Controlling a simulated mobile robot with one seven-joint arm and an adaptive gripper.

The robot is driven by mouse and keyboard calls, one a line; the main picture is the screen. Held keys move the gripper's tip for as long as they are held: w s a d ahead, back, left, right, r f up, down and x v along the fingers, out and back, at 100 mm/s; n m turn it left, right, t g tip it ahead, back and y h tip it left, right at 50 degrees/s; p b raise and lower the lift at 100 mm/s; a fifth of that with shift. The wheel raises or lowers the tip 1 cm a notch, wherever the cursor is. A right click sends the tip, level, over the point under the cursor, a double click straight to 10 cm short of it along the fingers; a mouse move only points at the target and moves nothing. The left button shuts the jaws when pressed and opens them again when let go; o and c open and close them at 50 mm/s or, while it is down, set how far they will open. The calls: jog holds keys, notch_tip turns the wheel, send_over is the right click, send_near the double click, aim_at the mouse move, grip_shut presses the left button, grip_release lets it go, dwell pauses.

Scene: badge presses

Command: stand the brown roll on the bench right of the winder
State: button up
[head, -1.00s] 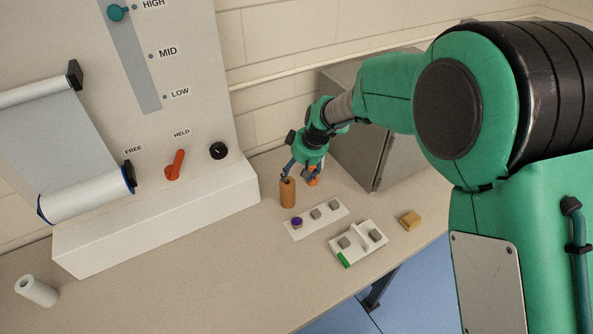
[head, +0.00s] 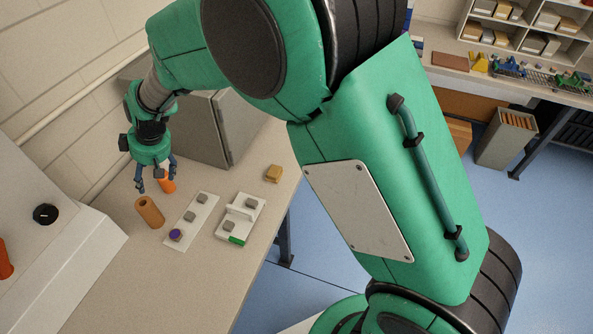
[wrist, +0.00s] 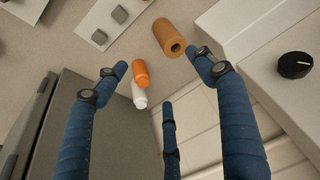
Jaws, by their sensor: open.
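Most of the winder is outside the head view now.
A strip with grey blocks and a purple-topped one (head: 190,222), a white tray (head: 235,224) and a tan block (head: 273,173) lie to the right. A grey cabinet (head: 205,130) stands behind.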

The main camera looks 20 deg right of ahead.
jog(key=s+d+r+m+t+h, duration=0.1)
jog(key=s+d+r+m, duration=0.1)
jog(key=s+d+r, duration=0.6)
jog(key=s+d+r+m+t, duration=0.15)
jog(key=s+d+r, duration=0.35)
jog(key=d+r, duration=0.6)
jog(key=s+d+m+h, duration=0.1)
jog(key=s+d+m, duration=0.2)
jog(key=s+d, duration=0.5)
jog(key=s+d+r+m+h, duration=0.1)
jog(key=s+d+m, duration=0.2)
jog(key=s+d, duration=0.5)
jog(key=s, duration=0.5)
jog(key=shift+s+d+r, duration=0.15)
jog(key=shift+s+r, duration=0.05)
jog(key=shift+s, duration=0.05)
